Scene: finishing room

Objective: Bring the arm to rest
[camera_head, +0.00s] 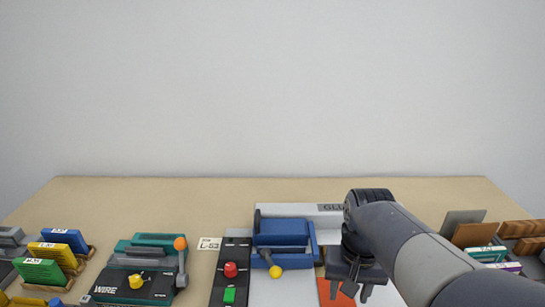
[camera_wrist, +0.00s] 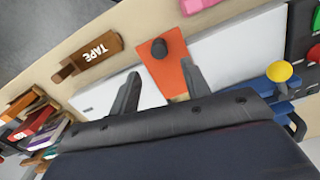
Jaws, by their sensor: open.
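My gripper (camera_head: 350,289) hangs from my grey arm at the right front of the table in the head view. In the wrist view my gripper (camera_wrist: 158,95) shows two dark fingers spread apart with nothing between them. It is above an orange plate (camera_wrist: 172,68) with a dark round knob (camera_wrist: 159,49). The orange plate (camera_head: 335,294) is partly hidden behind my gripper in the head view. My arm covers part of the table to the right.
A blue device (camera_head: 283,232) with a yellow knob is left of my gripper. A black panel with a red button (camera_head: 230,269) and a teal WIRE machine (camera_head: 130,284) stand farther left. A brown TAPE block (camera_wrist: 90,54) lies near the plate. Upright boards (camera_head: 472,234) stand at right.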

